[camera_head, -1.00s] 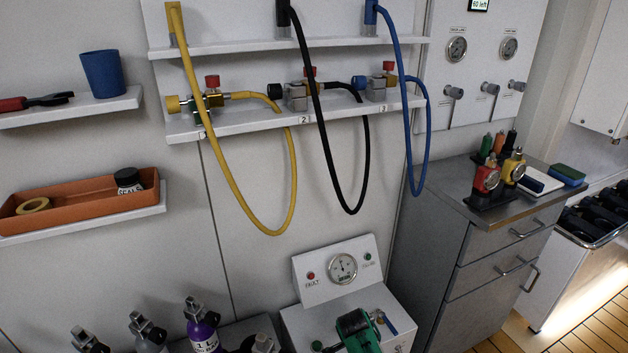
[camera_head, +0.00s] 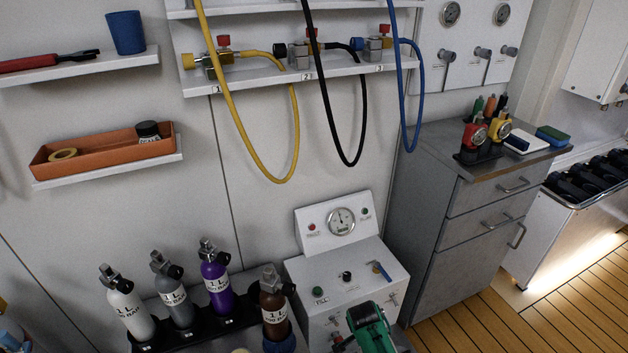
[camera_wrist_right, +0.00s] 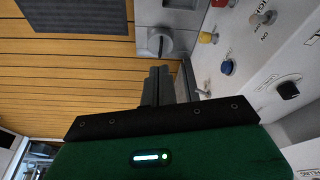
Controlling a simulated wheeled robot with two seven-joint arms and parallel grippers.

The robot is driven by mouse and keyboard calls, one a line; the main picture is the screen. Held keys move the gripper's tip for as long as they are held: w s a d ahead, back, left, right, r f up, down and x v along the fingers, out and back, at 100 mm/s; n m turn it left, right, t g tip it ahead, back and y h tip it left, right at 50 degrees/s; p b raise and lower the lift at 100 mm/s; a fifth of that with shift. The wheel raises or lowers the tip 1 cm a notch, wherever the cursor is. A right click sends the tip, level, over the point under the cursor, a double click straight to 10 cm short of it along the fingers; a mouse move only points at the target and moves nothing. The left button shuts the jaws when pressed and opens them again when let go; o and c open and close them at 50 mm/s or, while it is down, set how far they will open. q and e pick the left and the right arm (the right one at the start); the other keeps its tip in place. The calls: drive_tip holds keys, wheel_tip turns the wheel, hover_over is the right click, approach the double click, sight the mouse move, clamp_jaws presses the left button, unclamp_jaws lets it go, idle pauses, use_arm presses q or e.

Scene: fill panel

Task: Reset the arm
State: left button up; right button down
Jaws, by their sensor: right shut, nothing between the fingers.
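My right gripper shows in the wrist view (camera_wrist_right: 160,86), with its dark fingers together and nothing between them. In the head view, the green and black end of my right arm (camera_head: 371,328) is low in the picture, in front of the white fill console (camera_head: 345,262). Its fingertips cannot be made out there. In the wrist view, the console's face with several coloured knobs lies to the right of the fingers, and a grey rotary knob (camera_wrist_right: 160,42) shows beyond them. My left gripper is not in view.
Several gas cylinders, one of them purple (camera_head: 217,280), stand in a black rack left of the console. Yellow (camera_head: 243,145), black and blue hoses hang from the shelf above. A grey drawer cabinet (camera_head: 465,225) stands at right. Wooden floor (camera_head: 520,315) is clear at lower right.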

drive_tip(key=s+d+f+n+y, duration=0.15)
drive_tip(key=s+n, duration=0.45)
drive_tip(key=s, duration=0.9)
drive_tip(key=s+d+n+y, duration=0.25)
drive_tip(key=s+n, duration=0.35)
drive_tip(key=s, duration=0.8)
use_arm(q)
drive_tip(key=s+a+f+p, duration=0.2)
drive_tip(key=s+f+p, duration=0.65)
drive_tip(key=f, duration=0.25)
use_arm(e)
drive_tip(key=s+d+f+h, duration=0.1)
drive_tip(key=s+d+f, duration=0.1)
drive_tip(key=s+f, duration=0.7)
use_arm(q)
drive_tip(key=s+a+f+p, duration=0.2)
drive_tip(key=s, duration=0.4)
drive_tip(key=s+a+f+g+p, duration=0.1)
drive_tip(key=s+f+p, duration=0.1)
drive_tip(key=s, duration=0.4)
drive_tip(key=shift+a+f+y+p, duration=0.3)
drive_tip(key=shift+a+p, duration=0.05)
drive_tip(key=shift+p, duration=0.5)
use_arm(e)
drive_tip(key=s+d+f, duration=0.3)
drive_tip(key=s+f, duration=0.3)
drive_tip(key=s, duration=0.5)
drive_tip(key=shift+d+f+n+g, duration=0.15)
drive_tip(key=shift+d+n+g, duration=0.15)
drive_tip(key=shift+d+g, duration=0.1)
